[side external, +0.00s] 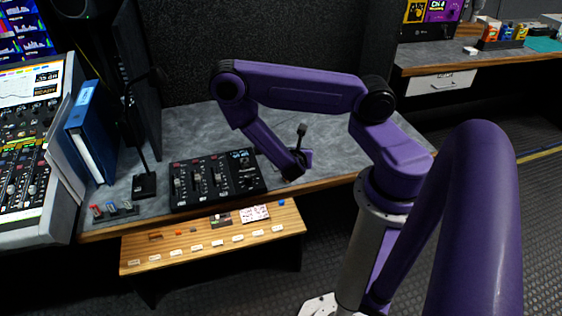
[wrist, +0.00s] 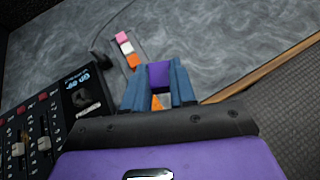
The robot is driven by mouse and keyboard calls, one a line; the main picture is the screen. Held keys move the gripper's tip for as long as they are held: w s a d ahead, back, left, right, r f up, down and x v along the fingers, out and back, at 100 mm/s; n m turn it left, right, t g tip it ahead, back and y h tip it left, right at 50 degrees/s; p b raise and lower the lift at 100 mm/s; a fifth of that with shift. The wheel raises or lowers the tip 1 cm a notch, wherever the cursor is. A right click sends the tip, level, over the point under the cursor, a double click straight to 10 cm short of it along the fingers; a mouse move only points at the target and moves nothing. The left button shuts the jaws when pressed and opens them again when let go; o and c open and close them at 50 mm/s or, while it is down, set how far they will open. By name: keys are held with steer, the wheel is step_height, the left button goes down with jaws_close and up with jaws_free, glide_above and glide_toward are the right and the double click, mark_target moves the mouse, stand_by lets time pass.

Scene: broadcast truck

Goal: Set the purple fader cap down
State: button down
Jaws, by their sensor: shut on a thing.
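The purple fader cap (wrist: 159,75) is between the two blue fingers of my gripper (wrist: 158,84) in the wrist view. The gripper is shut on it over the grey desk top. An orange piece (wrist: 157,103) shows between the fingers, nearer the palm; I cannot tell whether it touches the cap. In the side view my arm's end is low over the desk (side external: 335,150); the cap and fingertips cannot be made out there.
A black fader panel (side external: 217,180) lies left of my gripper and also shows in the wrist view (wrist: 85,95). A wooden shelf (side external: 150,262) with several small pieces is below the desk edge. A blue binder (side external: 83,120) stands at left. Desk right of my gripper is clear.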

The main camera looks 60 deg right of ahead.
steer(key=w+d+f, duration=0.1)
steer(key=w+f, duration=0.1)
steer(key=w+d+f, duration=0.1)
steer(key=w+f, duration=0.1)
steer(key=f, duration=0.1)
steer(key=w+d+f, duration=0.2)
steer(key=w, duration=0.1)
steer(key=shift+w+f, duration=0.1)
steer(key=shift+f, duration=1.65)
steer(key=shift+f, duration=0.1)
steer(key=c, duration=1.2)
jaws_free()
steer(key=shift+f, duration=0.1)
